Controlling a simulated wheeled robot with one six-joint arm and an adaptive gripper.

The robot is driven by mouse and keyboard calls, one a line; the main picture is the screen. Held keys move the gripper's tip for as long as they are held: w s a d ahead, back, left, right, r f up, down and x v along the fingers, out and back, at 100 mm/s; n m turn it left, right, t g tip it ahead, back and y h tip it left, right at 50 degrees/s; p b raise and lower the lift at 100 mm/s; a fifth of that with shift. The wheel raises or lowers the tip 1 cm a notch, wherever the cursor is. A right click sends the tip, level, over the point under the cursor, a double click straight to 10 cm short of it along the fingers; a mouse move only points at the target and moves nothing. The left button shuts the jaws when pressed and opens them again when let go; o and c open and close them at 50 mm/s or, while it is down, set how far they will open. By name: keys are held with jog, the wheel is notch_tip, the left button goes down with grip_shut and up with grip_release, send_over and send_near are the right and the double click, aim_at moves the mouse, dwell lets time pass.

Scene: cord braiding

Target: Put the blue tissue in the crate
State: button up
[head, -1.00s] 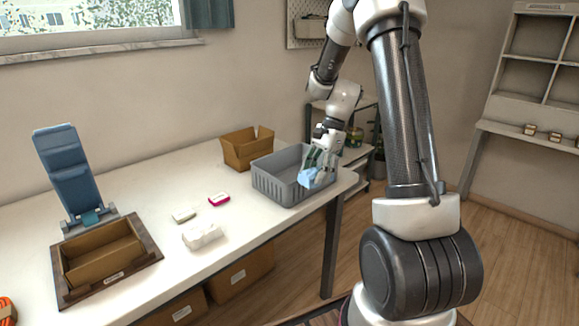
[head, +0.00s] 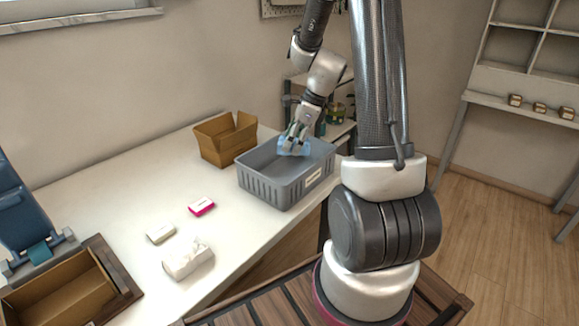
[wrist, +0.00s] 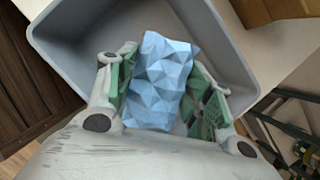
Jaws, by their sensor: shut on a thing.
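The blue tissue (wrist: 160,80) is a crumpled, faceted light-blue piece between the green finger pads of my gripper (wrist: 168,100). My gripper is shut on it. In the head view the tissue (head: 293,147) shows below the fingertips of my gripper (head: 296,136), over the far part of the crate. The crate (head: 268,185) is a grey ribbed box with a pale label, at the right end of the table. In the wrist view the crate's wall (wrist: 75,15) surrounds the tissue. I cannot tell whether the tissue touches the crate floor.
An open cardboard box (head: 226,142) stands just left of the crate. A pink and white box (head: 201,206), a pale small box (head: 161,233) and a white tissue pack (head: 188,258) lie on the table. A brown tray (head: 60,285) is at front left.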

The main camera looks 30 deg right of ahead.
jog(key=shift+f, duration=1.1)
jog(key=o, duration=0.8)
jog(key=shift+c, duration=0.2)
jog(key=v, duration=1.2)
jog(key=shift+r, duration=0.1)
